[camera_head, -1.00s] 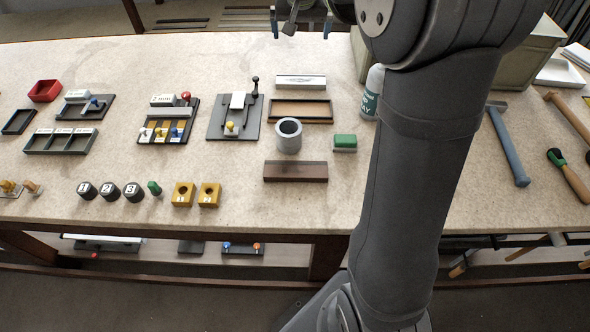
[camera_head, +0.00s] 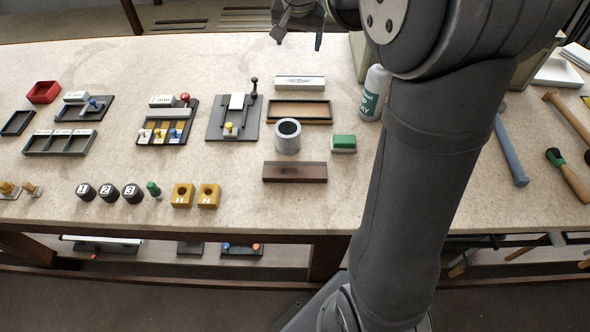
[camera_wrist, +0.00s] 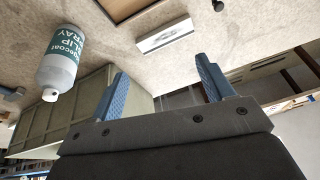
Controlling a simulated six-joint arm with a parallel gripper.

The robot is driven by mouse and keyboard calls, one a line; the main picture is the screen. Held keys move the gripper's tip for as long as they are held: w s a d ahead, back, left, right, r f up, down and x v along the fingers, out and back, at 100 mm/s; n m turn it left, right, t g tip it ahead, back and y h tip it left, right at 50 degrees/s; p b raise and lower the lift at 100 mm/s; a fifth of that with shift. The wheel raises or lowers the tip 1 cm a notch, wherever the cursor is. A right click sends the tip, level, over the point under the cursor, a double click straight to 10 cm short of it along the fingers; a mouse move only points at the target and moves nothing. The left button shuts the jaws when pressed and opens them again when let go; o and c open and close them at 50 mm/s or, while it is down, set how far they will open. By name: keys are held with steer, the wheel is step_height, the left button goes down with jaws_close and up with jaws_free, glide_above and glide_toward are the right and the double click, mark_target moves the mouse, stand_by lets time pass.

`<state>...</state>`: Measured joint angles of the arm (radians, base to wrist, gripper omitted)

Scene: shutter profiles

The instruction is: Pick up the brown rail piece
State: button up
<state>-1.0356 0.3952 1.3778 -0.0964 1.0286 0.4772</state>
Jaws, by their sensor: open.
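The brown rail piece (camera_head: 295,172) lies flat on the table, toward the front edge, left of my arm in the head view. It is a dark reddish-brown block with its long side running left to right. My gripper (camera_head: 299,38) is at the top of the head view, above the far side of the table and well away from the rail. In the wrist view my gripper (camera_wrist: 160,85) shows two blue fingers spread apart with nothing between them. The rail piece does not show clearly in the wrist view.
A grey cylinder (camera_head: 287,136) and a green-topped block (camera_head: 343,143) stand just behind the rail. A wooden tray (camera_head: 300,111) and a pale labelled bar (camera_head: 300,82) lie farther back. A spray bottle (camera_head: 373,94) stands beside my arm.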

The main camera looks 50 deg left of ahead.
steer(key=s+d+f+m+g+h, duration=0.1)
steer(key=s+d+f+m, duration=0.1)
steer(key=s+d+m, duration=0.65)
steer(key=m+g+h, duration=0.2)
steer(key=m, duration=0.5)
glide_above(297, 169)
step_height(297, 169, down, 3)
steer(key=f, duration=1)
steer(key=shift+s+d+f, duration=0.15)
steer(key=shift+d+f, duration=0.05)
steer(key=shift+f, duration=0.05)
steer(key=shift+a+f, duration=0.1)
steer(key=shift+f, duration=2.8)
steer(key=c, duration=1.1)
steer(key=shift+r, duration=0.1)
